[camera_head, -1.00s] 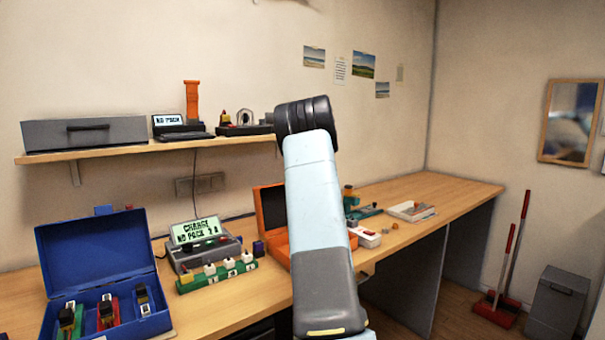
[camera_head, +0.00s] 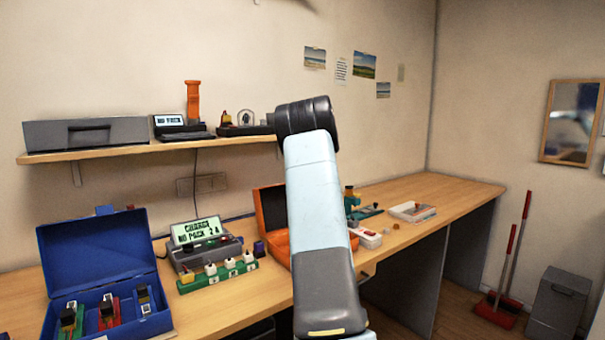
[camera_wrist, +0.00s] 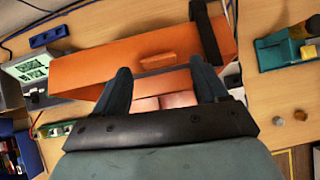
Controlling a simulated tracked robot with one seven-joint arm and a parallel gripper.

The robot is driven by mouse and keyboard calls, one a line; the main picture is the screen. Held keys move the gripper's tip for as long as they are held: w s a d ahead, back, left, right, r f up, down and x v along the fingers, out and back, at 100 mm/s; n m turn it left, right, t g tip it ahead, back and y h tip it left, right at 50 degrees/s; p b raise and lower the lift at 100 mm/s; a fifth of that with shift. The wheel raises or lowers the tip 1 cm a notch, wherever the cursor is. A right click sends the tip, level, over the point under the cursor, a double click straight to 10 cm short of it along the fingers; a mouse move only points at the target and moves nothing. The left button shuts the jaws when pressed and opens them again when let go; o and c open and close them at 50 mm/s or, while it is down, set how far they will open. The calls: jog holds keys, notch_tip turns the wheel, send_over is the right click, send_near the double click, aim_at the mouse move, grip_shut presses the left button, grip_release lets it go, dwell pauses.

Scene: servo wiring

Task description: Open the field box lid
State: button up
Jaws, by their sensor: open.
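The orange box, which I take to be the field box, stands on the bench in the head view, partly behind my arm. Its orange lid (camera_head: 270,209) stands raised there. In the wrist view the lid (camera_wrist: 95,73) is a wide orange panel with a small orange latch or handle (camera_wrist: 157,61) and a dark strap-like bar (camera_wrist: 207,35) across its right end. My gripper (camera_wrist: 159,70) is open, its two dark fingers on either side of the handle, with nothing held. I cannot tell whether they touch the lid. Part of the box's inside shows between the fingers.
An open blue box (camera_head: 95,250) holds several small parts at the left. A charger with a green screen (camera_head: 196,231) and a green strip (camera_head: 217,275) sit beside the orange box. A teal tool (camera_wrist: 285,50) stands to its right. The bench's far right is clear.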

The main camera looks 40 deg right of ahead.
jog(key=v, duration=1.3)
jog(key=shift+s+r, duration=0.2)
jog(key=s+a+r+n+y, duration=0.1)
jog(key=s+a+n, duration=0.5)
jog(key=a, duration=0.4)
jog(key=s+a+r+n, duration=0.1)
jog(key=s+a+n, duration=0.45)
jog(key=a, duration=0.45)
jog(key=s+a+r+n+y, duration=0.1)
jog(key=s+a+n, duration=0.45)
jog(key=a, duration=0.45)
jog(key=s+a+f+n, duration=0.4)
jog(key=s+a+n, duration=0.1)
jog(key=s, duration=0.3)
jog(key=s+a+f+n+g+h, duration=0.1)
jog(key=s+a+f+n, duration=0.3)
jog(key=s+a+n, duration=0.2)
jog(key=s+a+f+n, duration=0.5)
jog(key=s+n, duration=0.4)
jog(key=s, duration=0.1)
jog(key=shift+s+a+g, duration=0.2)
jog(key=shift+a+g, duration=0.05)
jog(key=shift+g, duration=0.05)
